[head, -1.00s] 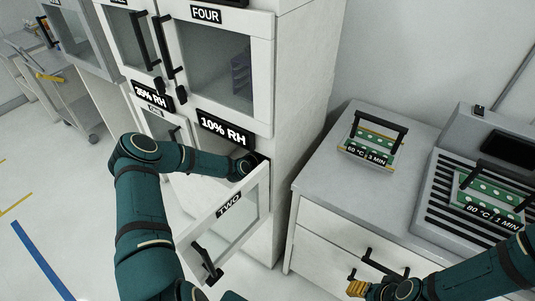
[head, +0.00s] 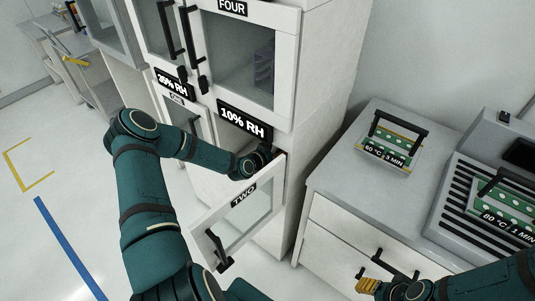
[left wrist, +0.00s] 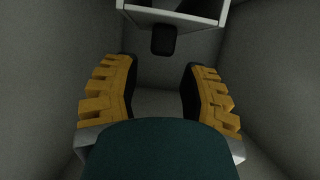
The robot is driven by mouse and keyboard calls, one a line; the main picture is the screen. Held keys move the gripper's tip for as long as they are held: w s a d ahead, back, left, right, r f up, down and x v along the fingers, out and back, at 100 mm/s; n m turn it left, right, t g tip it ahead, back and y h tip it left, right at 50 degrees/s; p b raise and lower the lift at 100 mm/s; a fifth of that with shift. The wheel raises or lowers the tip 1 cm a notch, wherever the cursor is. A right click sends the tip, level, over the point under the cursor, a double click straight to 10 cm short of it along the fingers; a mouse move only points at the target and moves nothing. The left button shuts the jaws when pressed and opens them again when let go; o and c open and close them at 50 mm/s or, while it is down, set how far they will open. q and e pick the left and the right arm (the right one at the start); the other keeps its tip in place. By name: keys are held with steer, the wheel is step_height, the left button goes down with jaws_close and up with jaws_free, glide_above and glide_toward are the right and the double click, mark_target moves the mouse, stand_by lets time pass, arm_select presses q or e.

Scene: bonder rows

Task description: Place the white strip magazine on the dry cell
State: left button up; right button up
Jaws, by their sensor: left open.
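The cell under the 10% RH label (head: 243,122) has its door (head: 240,218), marked TWO, standing open. My left arm reaches into that opening, and the fingers are hidden there in the head view. In the left wrist view my left gripper (left wrist: 160,75) is open and empty, between plain grey walls. A white-edged object (left wrist: 175,15) with a dark tab below it is ahead of the fingers, cut off by the top edge; it may be the white strip magazine, but I cannot tell. My right gripper (head: 368,285) is low at the right, its opening unclear.
Cell FOUR (head: 240,55) above is shut, with a dark bluish rack (head: 263,65) behind its glass. A grey counter (head: 345,165) at the right holds a handled green-board carrier (head: 388,148). Another carrier (head: 500,210) sits on a slatted unit.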

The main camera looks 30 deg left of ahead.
arm_select(q)
steer(key=v, duration=0.5)
steer(key=shift+s, duration=0.15)
steer(key=shift+a, duration=0.1)
stand_by(0.3)
